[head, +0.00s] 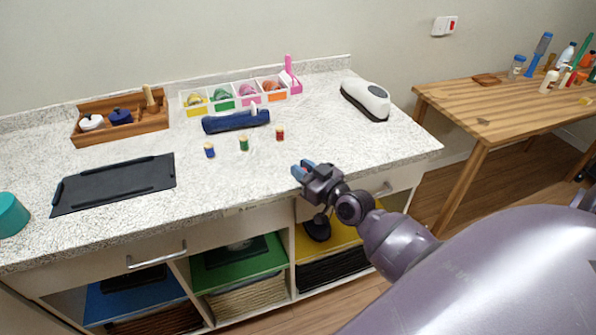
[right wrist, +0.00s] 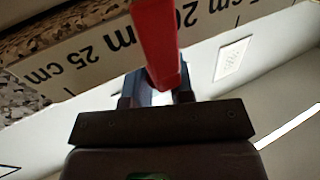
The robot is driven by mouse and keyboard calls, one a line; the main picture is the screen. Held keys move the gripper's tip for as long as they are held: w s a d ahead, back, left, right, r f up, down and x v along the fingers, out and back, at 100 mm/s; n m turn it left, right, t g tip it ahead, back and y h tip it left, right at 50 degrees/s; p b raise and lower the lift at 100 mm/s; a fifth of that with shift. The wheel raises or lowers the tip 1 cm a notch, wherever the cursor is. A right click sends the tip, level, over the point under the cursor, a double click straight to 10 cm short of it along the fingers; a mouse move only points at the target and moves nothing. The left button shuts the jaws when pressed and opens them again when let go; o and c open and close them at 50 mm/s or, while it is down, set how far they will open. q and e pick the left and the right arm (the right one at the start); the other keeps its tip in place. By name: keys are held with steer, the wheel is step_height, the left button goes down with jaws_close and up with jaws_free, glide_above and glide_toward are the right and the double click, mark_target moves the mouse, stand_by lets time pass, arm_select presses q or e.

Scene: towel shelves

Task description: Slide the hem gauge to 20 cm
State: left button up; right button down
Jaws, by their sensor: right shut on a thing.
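The hem gauge (right wrist: 75,66) shows in the right wrist view as a pale strip with black marks. A "25 cm" label is on its left part, and a "20" label shows partly at the top, beside a red slider (right wrist: 155,40). The red slider stands in front of the strip and hides part of the print. My right gripper (right wrist: 157,88) is shut on the red slider. In the head view my right gripper (head: 303,168) is at the front edge of the counter; the slider cannot be made out there. My left gripper is out of view.
The speckled counter (head: 240,175) carries three small spools (head: 244,143), a blue roll (head: 235,121), a black tray (head: 115,184), a wooden caddy (head: 155,122) and a white device (head: 366,98). A drawer handle (head: 157,255) juts out below. The counter's front right is clear.

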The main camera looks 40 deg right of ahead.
steer(key=c, duration=1.1)
jaws_free()
steer(key=shift+o, duration=0.2)
steer(key=s+d, duration=0.1)
steer(key=s, duration=0.9)
steer(key=shift+s, duration=0.35)
steer(key=shift+d, duration=0.1)
steer(key=s+a+f+g+h, duration=0.1)
steer(key=s+a+f+g, duration=0.2)
steer(key=f, duration=0.6)
steer(key=s+a+f+g+h, duration=0.1)
steer(key=s+a+f+g, duration=0.2)
steer(key=s+a+f, duration=0.4)
step_height(320, 180, down, 2)
steer(key=shift+s+f+g, duration=0.15)
steer(key=shift+s+g, duration=0.15)
steer(key=shift+s, duration=0.65)
